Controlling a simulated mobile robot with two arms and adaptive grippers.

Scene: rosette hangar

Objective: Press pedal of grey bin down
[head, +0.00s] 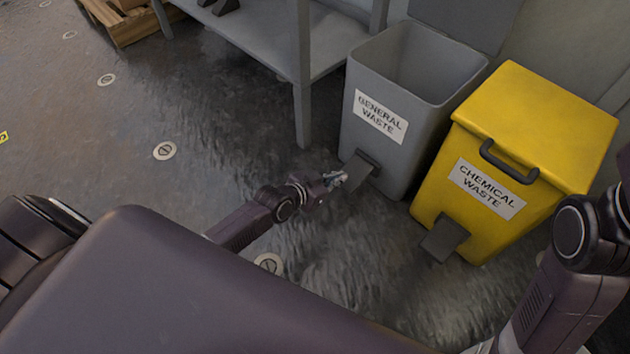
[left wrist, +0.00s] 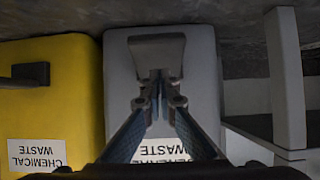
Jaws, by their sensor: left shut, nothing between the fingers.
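The grey bin (head: 393,110), labelled GENERAL WASTE, stands under the wall beside the yellow bin. Its top is open, and its grey lid (head: 462,20) stands raised at the back. Its pedal (head: 359,172) juts from the lower front. My left gripper (head: 342,177) is shut and empty, with its fingertips at the pedal; I cannot tell for sure whether they touch it. The left wrist view, upside down, shows the closed fingertips (left wrist: 160,78) in front of the pedal (left wrist: 157,50) and the grey bin (left wrist: 203,75) behind. My right gripper is out of view.
A yellow CHEMICAL WASTE bin (head: 535,125), lid closed, with its own pedal (head: 444,239), stands close on the right. A grey shelf unit's leg (head: 302,90) is left of the grey bin. A wooden pallet (head: 122,22) lies far left. The floor left of my arm is open.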

